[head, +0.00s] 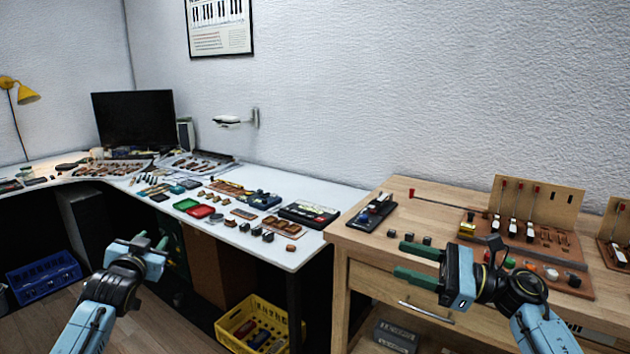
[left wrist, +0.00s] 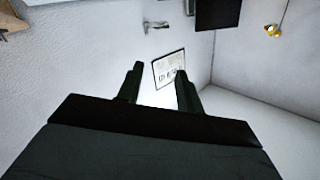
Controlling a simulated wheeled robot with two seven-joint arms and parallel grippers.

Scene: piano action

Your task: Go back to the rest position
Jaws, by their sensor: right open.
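My left gripper (head: 150,243) is at the lower left in the head view, over the floor in front of the white desk. In the left wrist view its two dark fingers (left wrist: 157,85) stand apart with nothing between them. My right gripper (head: 418,262) is in front of the wooden bench (head: 412,201) at its front edge. Its green fingers point left and are spread, with no object between them. Both grippers are clear of the objects on the tables.
The white desk (head: 318,196) holds many small parts, trays and a monitor (head: 134,120). The bench carries a piano action model (head: 525,225) close to my right arm, and small dark blocks (head: 408,237). A yellow crate (head: 243,318) and a blue crate (head: 44,275) stand on the floor.

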